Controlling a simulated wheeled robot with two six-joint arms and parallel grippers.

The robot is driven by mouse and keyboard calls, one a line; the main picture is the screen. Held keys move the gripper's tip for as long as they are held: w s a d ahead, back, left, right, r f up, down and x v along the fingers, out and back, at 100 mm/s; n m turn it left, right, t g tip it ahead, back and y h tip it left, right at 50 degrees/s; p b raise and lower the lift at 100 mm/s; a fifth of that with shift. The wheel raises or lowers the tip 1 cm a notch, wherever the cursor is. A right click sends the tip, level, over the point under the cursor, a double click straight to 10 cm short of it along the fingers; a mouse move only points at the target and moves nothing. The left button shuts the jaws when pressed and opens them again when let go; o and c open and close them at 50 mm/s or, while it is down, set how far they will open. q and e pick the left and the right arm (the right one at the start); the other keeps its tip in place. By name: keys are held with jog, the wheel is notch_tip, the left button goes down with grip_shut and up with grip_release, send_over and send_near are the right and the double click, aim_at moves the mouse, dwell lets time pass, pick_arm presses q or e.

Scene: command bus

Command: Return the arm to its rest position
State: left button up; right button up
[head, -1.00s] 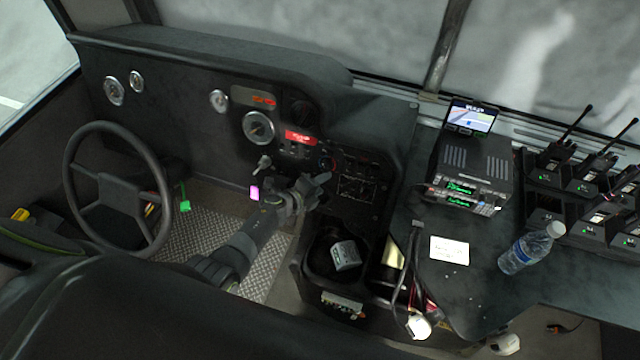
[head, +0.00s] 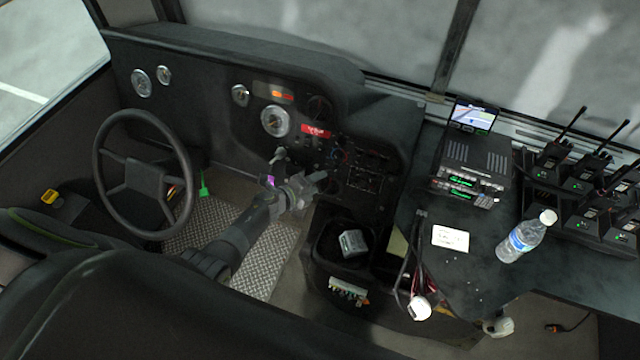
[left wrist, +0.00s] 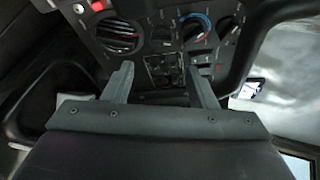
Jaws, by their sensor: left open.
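My left arm (head: 235,235) reaches in over the diamond-plate floor toward the dashboard. Its gripper (head: 322,182) is open and empty, in front of the lower dashboard panel. In the left wrist view the two fingers (left wrist: 160,82) stand apart with nothing between them. Behind them are a round vent (left wrist: 118,36), a knob with a blue and red ring (left wrist: 194,27) and a switch panel (left wrist: 163,70). A key (head: 279,155) with a purple tag (head: 269,181) is at the dashboard just behind the wrist. My right gripper is not in view.
A steering wheel (head: 143,175) stands left of the arm. A console bin (head: 325,250) holding a grey box (head: 353,243) is below the gripper. At right, a desk bears a radio (head: 470,165), a water bottle (head: 526,237) and several handheld radios (head: 553,153). A seat back (head: 120,310) fills the foreground.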

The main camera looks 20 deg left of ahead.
pick_arm(q)
jog(key=s+a+f+n+g+y+b, duration=0.2)
jog(key=s+a+f+n+y+b, duration=0.15)
jog(key=s+f+n, duration=0.55)
jog(key=s+a+f+n+g+y+b, duration=0.2)
jog(key=s+a+f+n, duration=0.3)
jog(key=s+f, duration=0.7)
jog(key=s+f+n+g+b, duration=0.1)
jog(key=s+f+n+g, duration=0.2)
jog(key=s, duration=1.2)
jog(key=s+f+n+g+b, duration=0.2)
jog(key=s+f+n+g, duration=0.2)
jog(key=s, duration=1.1)
notch_tip(320, 180, down, 5)
jog(key=n, duration=0.3)
jog(key=shift+f+n+y, duration=0.15)
jog(key=shift+n+y, duration=0.2)
jog(key=shift+n, duration=0.05)
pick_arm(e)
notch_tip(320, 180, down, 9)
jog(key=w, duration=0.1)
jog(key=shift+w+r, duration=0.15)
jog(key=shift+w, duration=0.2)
pick_arm(q)
jog(key=shift+w, duration=0.1)
